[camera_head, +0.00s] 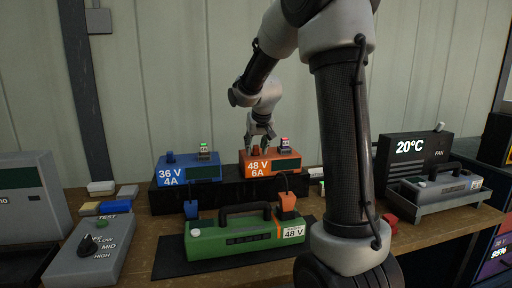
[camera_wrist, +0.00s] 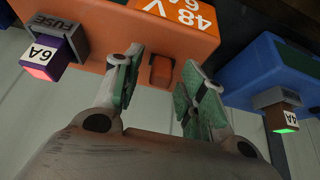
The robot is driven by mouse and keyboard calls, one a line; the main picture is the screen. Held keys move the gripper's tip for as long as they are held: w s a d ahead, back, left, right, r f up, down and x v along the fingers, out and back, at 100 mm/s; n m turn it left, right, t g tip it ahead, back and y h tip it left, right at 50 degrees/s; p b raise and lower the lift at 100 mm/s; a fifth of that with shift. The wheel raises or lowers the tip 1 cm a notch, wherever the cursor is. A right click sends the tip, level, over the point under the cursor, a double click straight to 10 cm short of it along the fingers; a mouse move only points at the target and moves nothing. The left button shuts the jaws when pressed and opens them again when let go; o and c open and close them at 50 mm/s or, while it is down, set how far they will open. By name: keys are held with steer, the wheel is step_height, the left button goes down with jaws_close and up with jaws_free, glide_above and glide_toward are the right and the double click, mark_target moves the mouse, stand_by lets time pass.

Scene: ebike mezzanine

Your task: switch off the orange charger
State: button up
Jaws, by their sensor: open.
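The orange charger (camera_head: 285,164), marked 48 V 6 A, stands on a black riser at the back of the bench. Its fuse (camera_head: 284,142) shows a red light on top. In the wrist view, which is upside down, the charger (camera_wrist: 95,35) fills the upper left, with its purple 6A fuse (camera_wrist: 45,55) lit red. A small orange rocker or knob (camera_wrist: 162,70) sits on the charger. My gripper (camera_head: 261,136) is open above the charger; in the wrist view its two green-padded fingers (camera_wrist: 160,78) are either side of the orange knob, with gaps and no clear contact.
A blue 36 V 4 A charger (camera_head: 189,171) with a green-lit fuse stands left of the orange one. A green 48 V battery (camera_head: 232,240) with a black handle lies in front on a mat.

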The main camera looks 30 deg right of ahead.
steer(key=v, duration=1.2)
steer(key=s+a+f+n, duration=0.1)
steer(key=s+a+f, duration=0.1)
steer(key=s, duration=0.7)
steer(key=s+a+f+n+g+y, duration=0.1)
steer(key=s+a+f, duration=0.1)
steer(key=s, duration=0.8)
steer(key=s+a+f+n, duration=0.1)
steer(key=s+a+f, duration=0.1)
steer(key=s, duration=0.7)
steer(key=shift+s+a+f+y, duration=0.2)
steer(key=shift+a+f+y, duration=0.1)
steer(key=shift+f, duration=0.5)
